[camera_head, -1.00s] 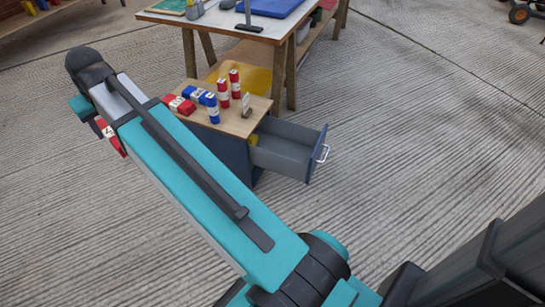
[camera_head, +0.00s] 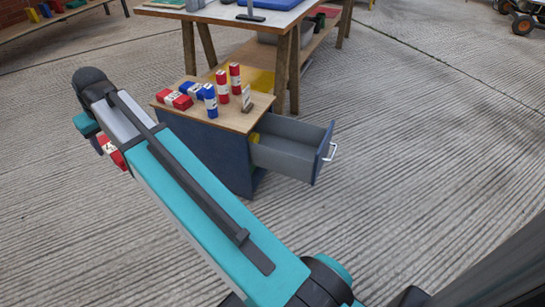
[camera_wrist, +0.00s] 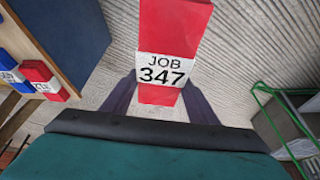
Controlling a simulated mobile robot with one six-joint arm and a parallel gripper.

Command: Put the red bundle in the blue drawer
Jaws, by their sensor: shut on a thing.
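My gripper (camera_wrist: 160,95) is shut on a red bundle (camera_wrist: 175,35) with a white band reading "JOB 347". The bundle also shows in the head view (camera_head: 111,152), partly hidden behind my arm, in the air left of the blue cabinet (camera_head: 215,150). The cabinet's drawer (camera_head: 290,158) is pulled open toward the right, with a silver handle. A small yellow thing (camera_head: 254,138) shows at the drawer's inner end; the rest of the visible inside looks empty.
Several red and blue bundles (camera_head: 222,85) and a small card on a stand (camera_head: 246,98) are on the cabinet's wooden top. A trestle workbench (camera_head: 270,28) stands behind it. The concrete floor right of the drawer is clear.

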